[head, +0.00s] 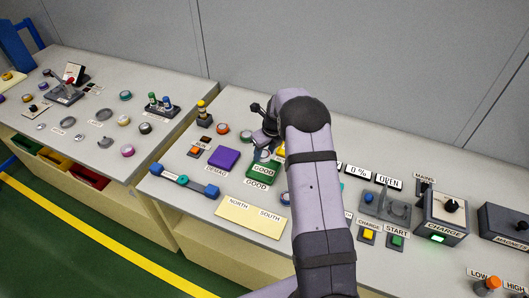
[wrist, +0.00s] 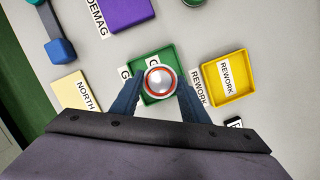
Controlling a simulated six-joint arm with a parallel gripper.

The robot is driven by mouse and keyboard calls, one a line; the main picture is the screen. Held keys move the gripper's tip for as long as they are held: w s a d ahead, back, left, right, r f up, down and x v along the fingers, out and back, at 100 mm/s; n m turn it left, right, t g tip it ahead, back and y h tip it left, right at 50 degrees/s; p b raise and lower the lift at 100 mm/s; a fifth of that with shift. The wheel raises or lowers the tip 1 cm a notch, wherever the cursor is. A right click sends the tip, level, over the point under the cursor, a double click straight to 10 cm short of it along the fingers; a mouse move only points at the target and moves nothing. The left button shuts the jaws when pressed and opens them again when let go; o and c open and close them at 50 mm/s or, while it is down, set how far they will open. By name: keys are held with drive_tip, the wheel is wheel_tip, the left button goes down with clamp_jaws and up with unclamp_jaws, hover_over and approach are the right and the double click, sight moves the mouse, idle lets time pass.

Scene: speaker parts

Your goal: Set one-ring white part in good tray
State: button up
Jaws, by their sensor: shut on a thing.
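A round part (wrist: 160,81) with a pale, shiny centre and a red-orange ring around it sits between my gripper's fingers (wrist: 161,97) in the wrist view. My gripper is shut on it. The part is over the green tray (wrist: 170,56), whose label is partly covered by the part. In the head view the green tray (head: 262,173), labelled GOOD, lies just below my gripper (head: 267,153), which is partly hidden by my arm. I cannot tell whether the part touches the tray floor.
A yellow tray labelled REWORK (wrist: 245,88) stands to the right of the green tray. A purple block labelled DEMAG (head: 223,158) is to the left. A NORTH/SOUTH plate (head: 251,217) and a blue bar-shaped item (head: 184,181) lie nearer the front edge. A second table (head: 75,130) holds several round parts.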

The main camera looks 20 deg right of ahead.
sight(264, 160)
idle(0.6)
drive_tip(key=shift+f+b, duration=1.2)
drive_tip(key=shift+f, duration=1.25)
drive_tip(key=shift+f+b, duration=0.6)
drive_tip(key=shift+f, duration=0.45)
drive_tip(key=o, duration=1.4)
drive_tip(key=shift+b+v, duration=1.05)
drive_tip(key=shift+v, duration=2.65)
